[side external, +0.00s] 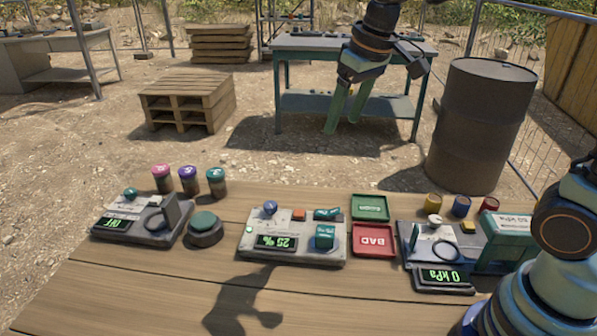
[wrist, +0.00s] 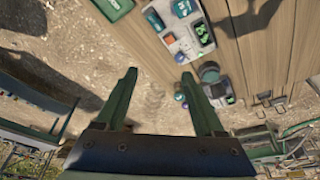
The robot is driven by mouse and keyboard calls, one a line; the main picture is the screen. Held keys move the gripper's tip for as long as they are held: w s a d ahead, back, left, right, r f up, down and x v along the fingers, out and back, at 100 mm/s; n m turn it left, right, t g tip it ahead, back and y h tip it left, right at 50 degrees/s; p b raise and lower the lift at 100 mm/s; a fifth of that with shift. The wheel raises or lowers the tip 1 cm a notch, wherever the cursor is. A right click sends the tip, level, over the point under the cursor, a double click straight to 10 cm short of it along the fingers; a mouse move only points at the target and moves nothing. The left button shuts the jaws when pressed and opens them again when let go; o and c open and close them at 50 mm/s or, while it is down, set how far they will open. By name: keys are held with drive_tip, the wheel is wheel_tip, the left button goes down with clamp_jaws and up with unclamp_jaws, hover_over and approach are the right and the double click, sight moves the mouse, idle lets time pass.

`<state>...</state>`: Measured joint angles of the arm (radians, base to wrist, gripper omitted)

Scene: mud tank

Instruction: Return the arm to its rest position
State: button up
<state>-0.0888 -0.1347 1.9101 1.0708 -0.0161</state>
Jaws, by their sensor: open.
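My gripper (side external: 347,112) hangs high above the back of the wooden table in the side external view, with its green fingers pointing down. The fingers are apart and nothing shows between them. In the wrist view my gripper (wrist: 165,98) is open over bare ground and the table's edge. The arm's shadow (side external: 245,305) falls on the front of the table.
The wooden table (side external: 150,285) carries a left device (side external: 140,218), a middle device reading 25 % (side external: 293,235), a right device reading 0 kPa (side external: 440,255), a red BAD tray (side external: 374,241), a green tray (side external: 370,207) and several capped jars. A barrel (side external: 480,125) stands behind right.

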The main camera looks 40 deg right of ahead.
drive_tip(key=s+d+f+m+t, duration=0.1)
drive_tip(key=s+d+f+t, duration=0.1)
drive_tip(key=s, duration=0.8)
drive_tip(key=shift+s+d+f, duration=0.3)
drive_tip(key=shift+d+f, duration=0.25)
drive_tip(key=shift+d, duration=0.2)
